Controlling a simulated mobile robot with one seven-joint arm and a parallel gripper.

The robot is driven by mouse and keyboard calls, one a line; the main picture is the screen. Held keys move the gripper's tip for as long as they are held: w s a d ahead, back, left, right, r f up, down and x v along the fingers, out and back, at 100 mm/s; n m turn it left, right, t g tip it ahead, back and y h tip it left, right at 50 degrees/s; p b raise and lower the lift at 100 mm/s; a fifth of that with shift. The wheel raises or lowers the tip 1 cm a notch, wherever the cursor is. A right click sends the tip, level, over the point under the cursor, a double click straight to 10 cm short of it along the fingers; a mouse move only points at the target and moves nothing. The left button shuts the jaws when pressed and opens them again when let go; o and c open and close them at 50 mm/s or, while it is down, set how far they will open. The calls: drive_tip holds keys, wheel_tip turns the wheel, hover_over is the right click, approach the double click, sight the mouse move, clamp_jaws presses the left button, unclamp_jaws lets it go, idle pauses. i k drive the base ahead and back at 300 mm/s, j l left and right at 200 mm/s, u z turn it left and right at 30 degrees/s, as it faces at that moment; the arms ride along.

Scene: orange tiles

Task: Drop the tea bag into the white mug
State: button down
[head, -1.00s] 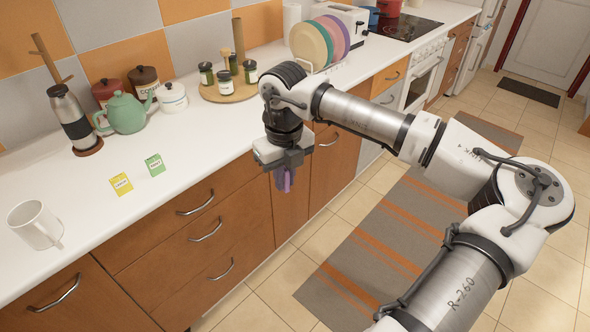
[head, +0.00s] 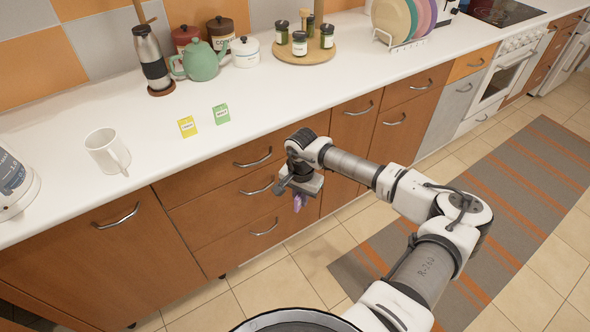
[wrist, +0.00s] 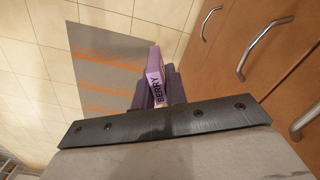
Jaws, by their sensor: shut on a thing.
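A purple tea bag packet with the word "BERRY" (wrist: 156,80) is held between the fingers of my gripper (wrist: 155,92) in the wrist view. In the head view my gripper (head: 299,196) hangs in front of the drawers, below the counter edge, with the purple packet (head: 298,204) poking out beneath it. The white mug (head: 107,152) stands upright and open on the counter at the left, its handle toward the front right. My gripper is well to the right of the mug and lower than it. The inside bottom of the mug is hidden.
A yellow packet (head: 187,126) and a green packet (head: 221,114) lie on the counter right of the mug. A teapot (head: 202,64), a steel flask (head: 150,58) and jars stand behind. Drawer handles (head: 253,158) stick out near my gripper. The counter front (head: 160,165) is clear.

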sight(112, 155)
drive_tip(key=k+l+u, duration=0.1)
drive_tip(key=u, duration=0.25)
drive_tip(key=k+l+u, duration=0.15)
drive_tip(key=u, duration=0.25)
drive_tip(key=k+u, duration=0.15)
drive_tip(key=u, duration=0.2)
